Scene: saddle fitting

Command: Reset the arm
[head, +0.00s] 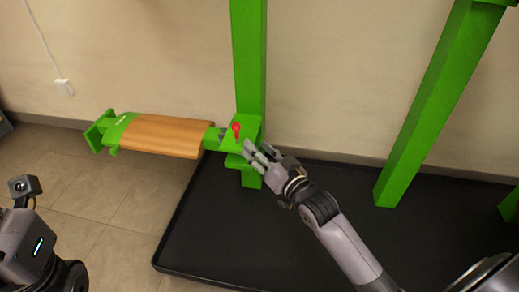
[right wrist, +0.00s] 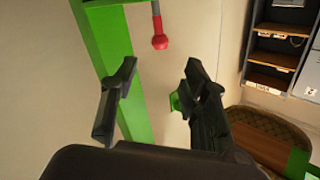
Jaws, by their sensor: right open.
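My right gripper (head: 257,151) is open and empty, close to a red knob (head: 236,127) on a green bracket of the green post (head: 248,60). In the right wrist view, the gripper's two dark fingers (right wrist: 160,75) are spread apart. The red knob (right wrist: 160,42) hangs on a thin rod beyond their tips, and I see no contact. The saddle, a wooden board (head: 165,135) with green end parts, sticks out left from the bracket. Part of my left arm shows at the lower left of the head view, but its gripper fingers are out of frame.
A black mat (head: 210,245) with a raised edge covers the floor under the posts. A second green post (head: 435,110) stands to the right. A beige wall is behind. The right wrist view shows a shelf (right wrist: 275,55) at the right.

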